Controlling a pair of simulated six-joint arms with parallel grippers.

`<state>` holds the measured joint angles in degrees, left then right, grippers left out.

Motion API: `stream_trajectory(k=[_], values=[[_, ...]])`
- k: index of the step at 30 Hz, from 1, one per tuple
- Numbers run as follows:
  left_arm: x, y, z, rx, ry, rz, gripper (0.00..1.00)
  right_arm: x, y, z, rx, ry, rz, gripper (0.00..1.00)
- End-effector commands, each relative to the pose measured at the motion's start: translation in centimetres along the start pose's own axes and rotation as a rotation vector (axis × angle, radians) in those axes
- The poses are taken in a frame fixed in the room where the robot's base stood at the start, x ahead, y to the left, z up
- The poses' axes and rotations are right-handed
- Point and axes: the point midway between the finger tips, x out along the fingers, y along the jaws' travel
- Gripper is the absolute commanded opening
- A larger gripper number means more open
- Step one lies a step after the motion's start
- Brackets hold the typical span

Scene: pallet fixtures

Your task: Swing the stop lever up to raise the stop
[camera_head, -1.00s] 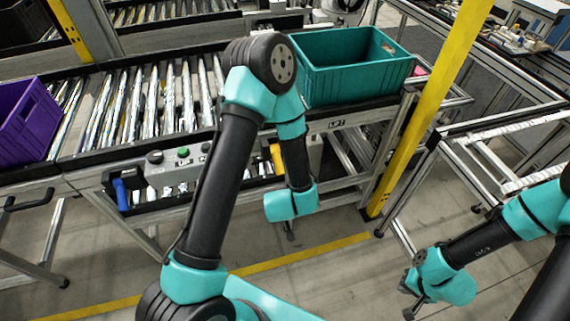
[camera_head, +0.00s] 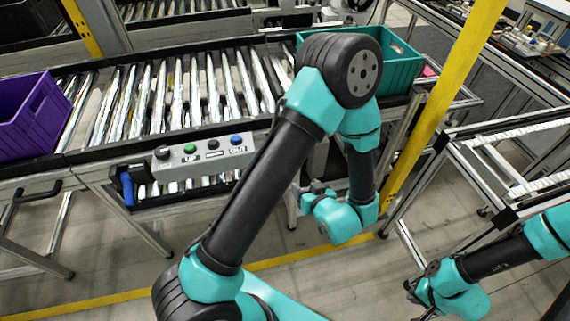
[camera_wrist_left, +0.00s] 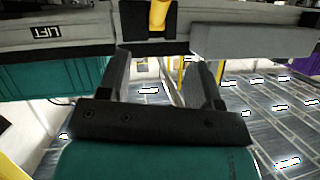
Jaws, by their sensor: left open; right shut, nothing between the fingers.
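A yellow lever (camera_wrist_left: 158,15) shows at the top middle of the left wrist view, in a dark bracket on a grey rail. A LIFT label (camera_wrist_left: 46,31) is on the same rail. I take the yellow part for the stop lever; my left arm hides it in the head view. My left gripper (camera_wrist_left: 161,75) is open and empty, with the lever in line with the gap between its fingers. The lever appears beyond the fingertips; contact cannot be told. My right gripper (camera_head: 412,290) is shut and empty at the lower right of the head view, away from the conveyor.
A control box (camera_head: 205,158) with several buttons and a blue handle (camera_head: 128,189) sit on the conveyor front. A purple crate (camera_head: 30,118) is at left; a teal crate (camera_head: 400,68) stands behind my left arm. A yellow post (camera_head: 447,85) rises right of that arm.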

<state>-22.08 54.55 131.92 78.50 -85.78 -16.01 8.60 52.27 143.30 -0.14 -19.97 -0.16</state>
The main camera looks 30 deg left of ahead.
Motion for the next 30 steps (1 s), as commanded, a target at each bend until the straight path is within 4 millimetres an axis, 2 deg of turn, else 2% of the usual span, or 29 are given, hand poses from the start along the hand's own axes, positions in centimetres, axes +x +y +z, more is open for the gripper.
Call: stream_trajectory(k=[5, 11, 30], values=[[1.0, 0.0, 0.0, 0.0, -0.002, -0.001, 0.59, 0.0, 0.0, 0.0, 0.0, 0.0, 0.0, 0.0], [3.5, -0.1, 0.1, -0.001, -0.002, -0.003, 0.59, 0.0, 0.0, 0.0, 0.0, 0.0, 0.0, 0.0], [14.0, -0.1, 0.1, -0.002, -0.002, -0.003, 0.59, 0.0, 0.0, 0.0, 0.0, 0.0, 0.0, 0.0]])
